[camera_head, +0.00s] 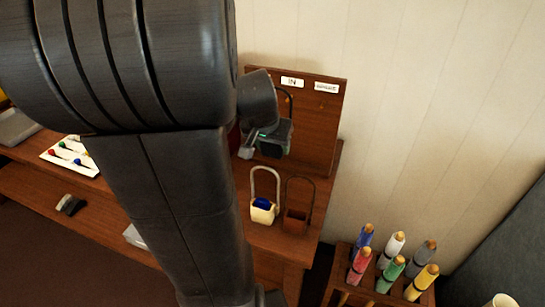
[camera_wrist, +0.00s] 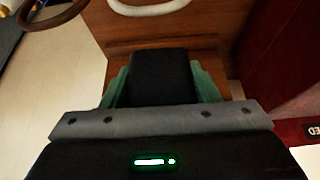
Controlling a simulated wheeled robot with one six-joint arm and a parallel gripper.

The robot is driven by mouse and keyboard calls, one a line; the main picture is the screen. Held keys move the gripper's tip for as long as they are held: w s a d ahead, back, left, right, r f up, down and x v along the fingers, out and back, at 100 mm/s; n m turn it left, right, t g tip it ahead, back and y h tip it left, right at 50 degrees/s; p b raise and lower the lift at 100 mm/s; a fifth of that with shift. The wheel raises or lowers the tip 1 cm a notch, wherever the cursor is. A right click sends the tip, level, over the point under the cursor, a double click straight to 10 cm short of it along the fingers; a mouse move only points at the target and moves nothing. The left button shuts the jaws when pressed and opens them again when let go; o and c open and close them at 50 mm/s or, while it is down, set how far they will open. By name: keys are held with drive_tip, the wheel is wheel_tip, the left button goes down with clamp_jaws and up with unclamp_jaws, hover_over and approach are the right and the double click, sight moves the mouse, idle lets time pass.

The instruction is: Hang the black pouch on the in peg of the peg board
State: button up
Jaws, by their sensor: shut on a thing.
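The wooden peg board (camera_head: 318,125) stands upright at the back of the table, with a white "IN" label (camera_head: 292,82) at its top and a second label (camera_head: 327,87) to the right. My gripper (camera_head: 268,143) is in front of the board, below the "IN" label, and shut on the black pouch. The black pouch (camera_wrist: 160,78) shows between the green fingers in the wrist view. In the head view its dark strap loop rises toward the "IN" label. My arm and gripper hide much of the pouch and the in peg; I cannot tell whether the loop touches the peg.
A white tray (camera_head: 70,155) with coloured items lies at left. A wooden rack (camera_head: 342,284) with several coloured bottles stands at lower right.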

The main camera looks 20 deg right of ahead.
wheel_tip(320, 180, down, 5)
drive_tip(key=shift+r+b, duration=0.15)
drive_tip(key=shift+b, duration=0.95)
drive_tip(key=w+d+f+p, duration=0.2)
drive_tip(key=w+d, duration=0.4)
drive_tip(key=w, duration=0.2)
drive_tip(key=shift+w+d, duration=0.3)
drive_tip(key=shift+w, duration=0.1)
drive_tip(key=shift+f, duration=0.1)
idle(0.6)
drive_tip(key=o, duration=1.1)
drive_tip(key=shift+o, duration=0.6)
